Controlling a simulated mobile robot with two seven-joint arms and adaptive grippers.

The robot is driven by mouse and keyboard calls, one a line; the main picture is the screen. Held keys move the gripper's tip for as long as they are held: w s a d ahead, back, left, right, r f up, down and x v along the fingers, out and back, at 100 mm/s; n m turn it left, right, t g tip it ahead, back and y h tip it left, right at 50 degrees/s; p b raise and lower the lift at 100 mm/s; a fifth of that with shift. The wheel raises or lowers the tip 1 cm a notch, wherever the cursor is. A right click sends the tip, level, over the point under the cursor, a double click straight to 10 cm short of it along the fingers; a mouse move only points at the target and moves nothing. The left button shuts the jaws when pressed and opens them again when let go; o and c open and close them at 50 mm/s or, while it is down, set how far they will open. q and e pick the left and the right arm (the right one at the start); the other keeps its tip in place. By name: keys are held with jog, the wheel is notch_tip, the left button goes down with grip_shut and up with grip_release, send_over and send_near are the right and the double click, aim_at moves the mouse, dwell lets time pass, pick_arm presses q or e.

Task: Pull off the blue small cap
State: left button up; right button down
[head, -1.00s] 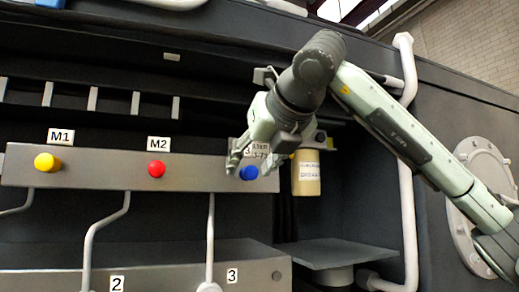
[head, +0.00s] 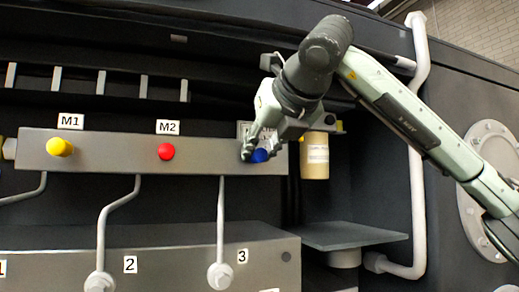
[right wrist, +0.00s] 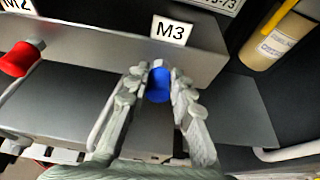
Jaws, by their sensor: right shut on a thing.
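The blue small cap (head: 260,156) is at the right end of the grey panel, in line with the other caps. My right gripper (head: 254,152) is at it, with its fingers closed on both sides. In the right wrist view the blue cap (right wrist: 158,85) sits between the fingertips of my right gripper (right wrist: 156,78), just below the M3 label (right wrist: 172,28). My right gripper is shut on the cap. Whether the cap is still seated on its fitting is hidden. My left gripper is not in view.
A yellow cap (head: 60,147) and a red cap (head: 166,152) stand on the same grey panel (head: 112,150). A tan canister (head: 315,160) hangs just right of my right gripper. A pale pipe (head: 420,150) runs down at the right. A grey shelf (head: 350,236) lies below.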

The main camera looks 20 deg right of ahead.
aim_at(261, 155)
dwell(0.3)
jog(key=shift+s, duration=0.25)
jog(key=shift+s+b, duration=0.7)
jog(key=shift+s, duration=0.1)
jog(key=shift+s+d+b, duration=0.1)
jog(key=shift+s+b, duration=0.3)
jog(key=shift+s, duration=0.55)
